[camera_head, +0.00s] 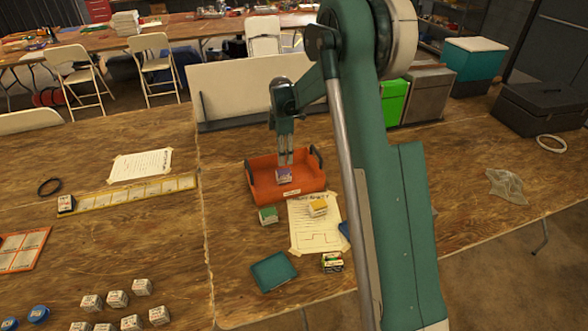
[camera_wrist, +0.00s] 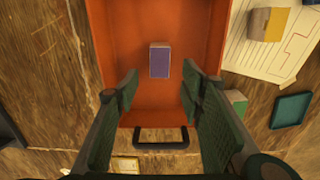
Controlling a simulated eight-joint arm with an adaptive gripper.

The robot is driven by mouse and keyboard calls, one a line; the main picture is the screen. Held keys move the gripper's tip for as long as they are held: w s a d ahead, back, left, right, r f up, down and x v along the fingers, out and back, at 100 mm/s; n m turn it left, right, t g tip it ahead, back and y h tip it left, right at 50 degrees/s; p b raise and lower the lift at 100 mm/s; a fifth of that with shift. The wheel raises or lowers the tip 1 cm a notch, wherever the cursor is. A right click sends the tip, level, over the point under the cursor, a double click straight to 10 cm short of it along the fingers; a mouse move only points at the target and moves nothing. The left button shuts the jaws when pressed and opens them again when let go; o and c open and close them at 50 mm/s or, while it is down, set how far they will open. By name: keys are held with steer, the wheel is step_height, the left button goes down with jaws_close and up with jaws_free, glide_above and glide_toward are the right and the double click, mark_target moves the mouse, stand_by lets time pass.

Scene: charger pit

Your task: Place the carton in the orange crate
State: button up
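The orange crate (camera_head: 262,190) stands on the wooden table, and its floor and walls fill the upper middle of the wrist view (camera_wrist: 213,30). A small white carton with a purple top (camera_head: 284,176) is inside the crate; its purple face shows in the wrist view (camera_wrist: 159,62), where it appears to rest on the crate floor. My gripper (camera_head: 286,160) points down over the crate, just above the carton. In the wrist view its two fingers (camera_wrist: 160,88) are spread apart with nothing between the tips, and the carton lies beyond them.
A green-topped box (camera_head: 268,215), a yellow-topped box (camera_head: 318,207) on a paper sheet (camera_head: 303,240), a green-and-white box (camera_head: 332,262) and a teal tray (camera_head: 274,271) lie in front of the crate. A pale panel (camera_head: 235,88) stands behind it. The crate has dark handles (camera_wrist: 160,138).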

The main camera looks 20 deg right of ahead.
steer(key=s+a+r+m+t, duration=0.3)
steer(key=s+r+m, duration=0.5)
steer(key=s+r, duration=1.45)
steer(key=s+a+f+m+t, duration=0.1)
steer(key=s+m+t, duration=0.3)
steer(key=s, duration=2.4)
steer(key=m, duration=0.6)
steer(key=shift+s+f, duration=0.25)
steer(key=shift+s, duration=0.05)
